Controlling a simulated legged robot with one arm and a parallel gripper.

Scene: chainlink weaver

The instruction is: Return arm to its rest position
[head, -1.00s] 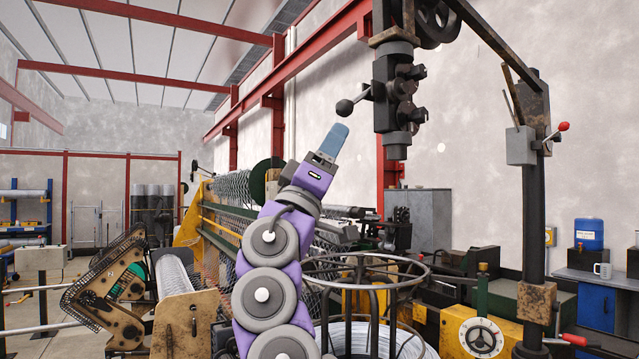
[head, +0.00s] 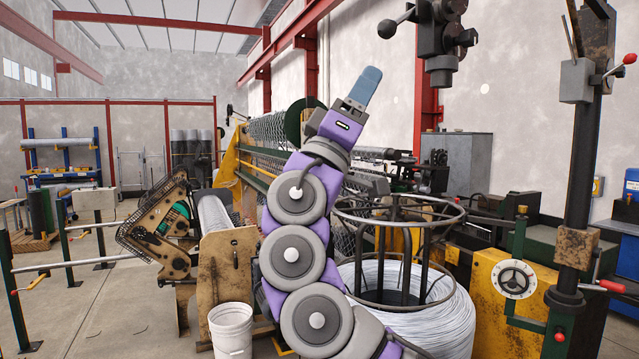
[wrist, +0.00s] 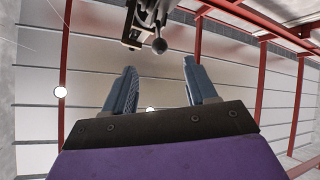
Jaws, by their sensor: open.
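My purple and grey arm rises through the middle of the head view, reaching up and slightly right. My gripper (head: 364,87) is at its top end, with blue fingers pointing up, in front of the pale wall. In the wrist view my gripper (wrist: 160,92) shows two blue fingers standing apart with nothing between them. Beyond the fingertips is a dark machine head with a ball-ended lever (wrist: 159,45). The wrist camera faces the ceiling.
A wire coil (head: 440,318) on a round-topped stand (head: 398,208) is right of my arm. A dark post (head: 580,150) and machine head (head: 438,40) stand further right. A white bucket (head: 231,330) is at lower left. Floor at left is mostly open.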

